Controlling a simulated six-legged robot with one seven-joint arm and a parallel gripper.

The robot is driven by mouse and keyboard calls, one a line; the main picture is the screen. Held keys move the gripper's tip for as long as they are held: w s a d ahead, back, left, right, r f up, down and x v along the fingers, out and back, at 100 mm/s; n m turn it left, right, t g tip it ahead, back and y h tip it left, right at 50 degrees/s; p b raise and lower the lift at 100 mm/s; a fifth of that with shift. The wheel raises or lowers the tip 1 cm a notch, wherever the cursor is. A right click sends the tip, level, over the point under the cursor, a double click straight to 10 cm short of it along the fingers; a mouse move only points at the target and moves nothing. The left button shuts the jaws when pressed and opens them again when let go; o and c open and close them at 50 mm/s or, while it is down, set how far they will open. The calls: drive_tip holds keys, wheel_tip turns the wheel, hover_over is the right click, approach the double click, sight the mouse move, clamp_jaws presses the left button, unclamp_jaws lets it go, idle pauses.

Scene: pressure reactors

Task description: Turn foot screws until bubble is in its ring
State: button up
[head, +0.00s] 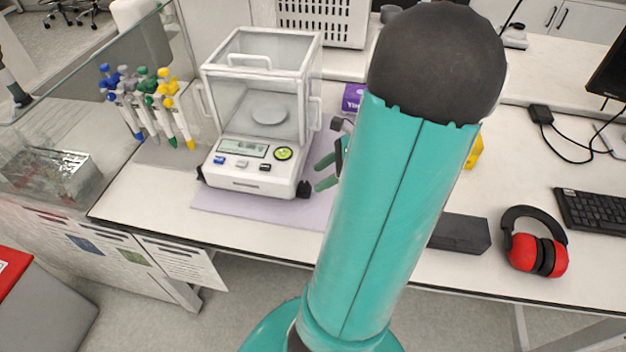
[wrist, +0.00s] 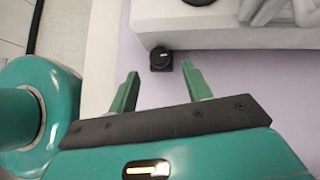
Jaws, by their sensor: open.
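The white balance (head: 250,182) with a clear draft shield stands on a lavender mat. On its front right is a round yellow-green bubble level (head: 284,153); the bubble's place in the ring is too small to tell. Black foot screws show at the front left (head: 200,174) and front right (head: 303,189). In the wrist view, a black foot screw (wrist: 161,58) sits at the balance's corner, just ahead of and between my fingertips. My gripper (wrist: 160,73) is open and empty. In the head view, its green fingers (head: 327,174) show right of the balance, partly hidden by my arm.
The lavender mat (head: 225,204) has bare room in front of the balance. A pipette rack with several pipettes (head: 145,100) stands to the left. A dark box (head: 460,234), red earmuffs (head: 537,252) and a keyboard (head: 590,208) lie to the right. The bench's front edge is near.

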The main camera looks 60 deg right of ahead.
sight(308, 183)
drive_tip(key=shift+x, duration=1.9)
drive_tip(key=shift+c, duration=0.2)
drive_tip(key=c, duration=0.9)
drive_tip(key=shift+w+d+n+g+y, duration=0.1)
drive_tip(key=shift+n+g+y, duration=0.35)
drive_tip(key=shift+n, duration=0.3)
drive_tip(key=shift+w+d+n+g+y, duration=0.1)
drive_tip(key=shift+n+g+y, duration=0.3)
drive_tip(key=shift+n, duration=0.35)
drive_tip(key=o, duration=0.9)
drive_tip(key=shift+o, duration=0.2)
